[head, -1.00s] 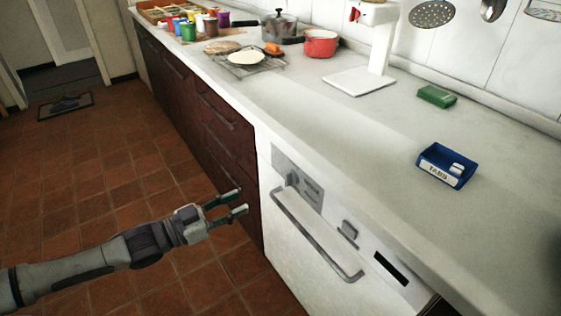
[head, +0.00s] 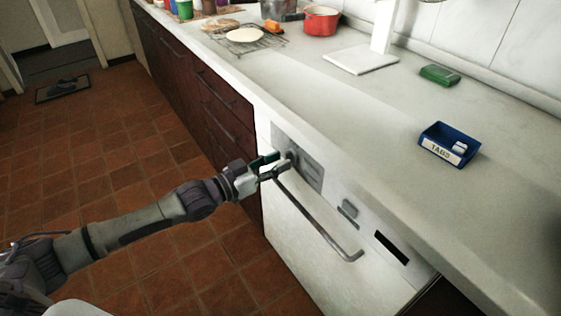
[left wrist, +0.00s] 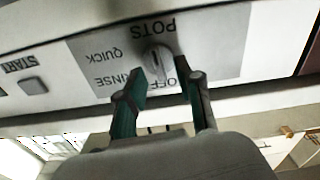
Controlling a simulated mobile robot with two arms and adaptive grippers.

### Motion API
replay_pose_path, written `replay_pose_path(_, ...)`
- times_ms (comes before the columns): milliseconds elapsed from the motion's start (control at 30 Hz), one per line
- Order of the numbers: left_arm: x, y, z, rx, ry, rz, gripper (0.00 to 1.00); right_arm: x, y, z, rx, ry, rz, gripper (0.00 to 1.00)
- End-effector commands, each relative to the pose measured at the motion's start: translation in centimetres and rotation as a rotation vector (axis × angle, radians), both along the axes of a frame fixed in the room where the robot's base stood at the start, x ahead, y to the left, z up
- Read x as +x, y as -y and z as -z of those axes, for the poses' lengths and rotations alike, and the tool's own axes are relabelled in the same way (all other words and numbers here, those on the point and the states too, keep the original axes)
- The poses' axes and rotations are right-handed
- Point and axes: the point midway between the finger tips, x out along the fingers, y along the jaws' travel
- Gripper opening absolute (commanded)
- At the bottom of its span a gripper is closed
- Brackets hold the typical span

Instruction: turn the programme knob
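The programme knob (head: 291,158) is a round grey knob on the grey panel at the left of the white dishwasher front. In the left wrist view the knob (left wrist: 158,62) sits among the words POTS, QUICK, RINSE and OFF. My left gripper (head: 278,164) is open, right at the knob. In the left wrist view its fingers (left wrist: 166,80) point at the knob, one on either side of its lower part. I cannot tell whether they touch it. My right gripper is not in view.
The dishwasher's bar handle (head: 318,225) runs just below the panel. A start button (left wrist: 33,86) is farther along the front. The counter above holds a blue TABS box (head: 437,153), a green sponge (head: 440,75) and a red pot (head: 320,20).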

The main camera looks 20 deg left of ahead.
Motion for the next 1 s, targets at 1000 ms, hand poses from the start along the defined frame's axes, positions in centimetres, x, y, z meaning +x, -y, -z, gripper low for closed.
replay_pose_path(1000,1.0,0.9,-0.2,0.046,0.034,0.0,0.0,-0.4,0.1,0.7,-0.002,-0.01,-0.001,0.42)
